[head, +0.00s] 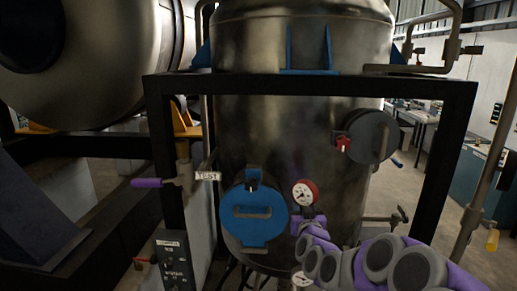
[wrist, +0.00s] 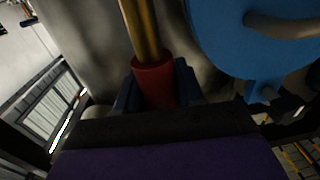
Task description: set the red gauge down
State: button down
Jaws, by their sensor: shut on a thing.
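The red gauge (head: 305,193) has a red rim and a white dial that faces the head camera. It is held up in front of the steel tank, just right of the blue round cover. My gripper (head: 308,222) is shut on it from below, at the end of my purple and grey arm. In the wrist view the gauge shows as a red body with a brass stem (wrist: 152,75), between the dark fingers of my gripper (wrist: 155,92). Its dial is hidden there.
The steel tank (head: 290,120) stands inside a black frame (head: 310,83). The blue cover (head: 253,212) is close on the left. A TEST tag (head: 208,176) hangs by a purple-handled lever (head: 155,183). A dark control box (head: 174,262) stands lower left. Another white dial (head: 302,279) shows low down.

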jog(key=s+f+b, duration=0.4)
jog(key=f+b, duration=0.1)
jog(key=f, duration=0.9)
jog(key=s+f+b, duration=0.4)
jog(key=f+b, duration=0.1)
jog(key=f, duration=0.8)
jog(key=shift+f+b, duration=0.35)
jog(key=shift+d, duration=0.1)
